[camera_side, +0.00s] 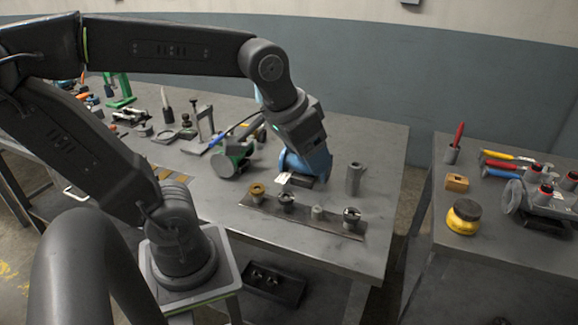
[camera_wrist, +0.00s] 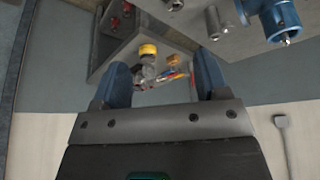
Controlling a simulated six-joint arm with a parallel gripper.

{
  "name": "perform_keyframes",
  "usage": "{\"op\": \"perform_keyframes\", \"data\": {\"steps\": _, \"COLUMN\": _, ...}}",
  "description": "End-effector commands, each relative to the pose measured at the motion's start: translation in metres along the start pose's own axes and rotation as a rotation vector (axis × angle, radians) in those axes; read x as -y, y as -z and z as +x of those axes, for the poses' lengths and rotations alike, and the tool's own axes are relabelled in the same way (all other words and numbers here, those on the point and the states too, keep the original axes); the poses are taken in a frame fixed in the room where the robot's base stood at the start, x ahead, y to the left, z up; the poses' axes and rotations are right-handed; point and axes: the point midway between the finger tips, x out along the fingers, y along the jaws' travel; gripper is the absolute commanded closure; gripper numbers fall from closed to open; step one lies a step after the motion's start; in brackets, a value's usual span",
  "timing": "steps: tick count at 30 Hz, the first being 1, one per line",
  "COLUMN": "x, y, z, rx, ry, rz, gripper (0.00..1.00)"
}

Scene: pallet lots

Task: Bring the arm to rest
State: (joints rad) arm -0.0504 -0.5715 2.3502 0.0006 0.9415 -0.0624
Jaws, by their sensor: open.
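My gripper (camera_wrist: 163,75) shows its two blue fingers in the wrist view, spread well apart with nothing held between them. Beyond the gap, some way off, is the side table with a yellow-lidded tin and tools. In the side view my arm reaches across the main table from the left and bends down at the wrist. The grey gripper body (camera_side: 302,125) is above the table near a blue vise-like tool (camera_side: 305,165). The blue fingers are hard to tell from that tool there, and I cannot tell how large the gap between them is.
A flat strip (camera_side: 300,218) with several small round parts lies at the table's front. A grey cylinder (camera_side: 355,178) stands right of the blue tool. A green-and-grey device (camera_side: 232,160) is left of it. The side table (camera_side: 488,250) holds a yellow tin (camera_side: 463,217) and tools.

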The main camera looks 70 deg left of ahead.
Motion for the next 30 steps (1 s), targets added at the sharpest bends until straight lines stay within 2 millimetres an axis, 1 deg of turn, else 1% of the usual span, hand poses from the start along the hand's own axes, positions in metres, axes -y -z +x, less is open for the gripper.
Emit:
{"op": "perform_keyframes", "data": {"steps": 1, "x": -0.003, "y": -0.014, "z": -0.002, "rx": -0.025, "ry": -0.009, "rz": 0.034, "gripper": 0.32}}
{"op": "perform_keyframes", "data": {"steps": 3, "x": -0.006, "y": -0.028, "z": -0.002, "rx": -0.046, "ry": -0.017, "rz": 0.070, "gripper": 0.32}}
{"op": "perform_keyframes", "data": {"steps": 7, "x": -0.008, "y": -0.041, "z": -0.001, "rx": -0.069, "ry": -0.025, "rz": 0.104, "gripper": 0.32}}
{"op": "perform_keyframes", "data": {"steps": 10, "x": -0.008, "y": -0.044, "z": -0.001, "rx": -0.071, "ry": -0.026, "rz": 0.111, "gripper": 0.32}}
{"op": "perform_keyframes", "data": {"steps": 30, "x": -0.008, "y": -0.043, "z": -0.001, "rx": -0.069, "ry": -0.025, "rz": 0.107, "gripper": 0.32}}
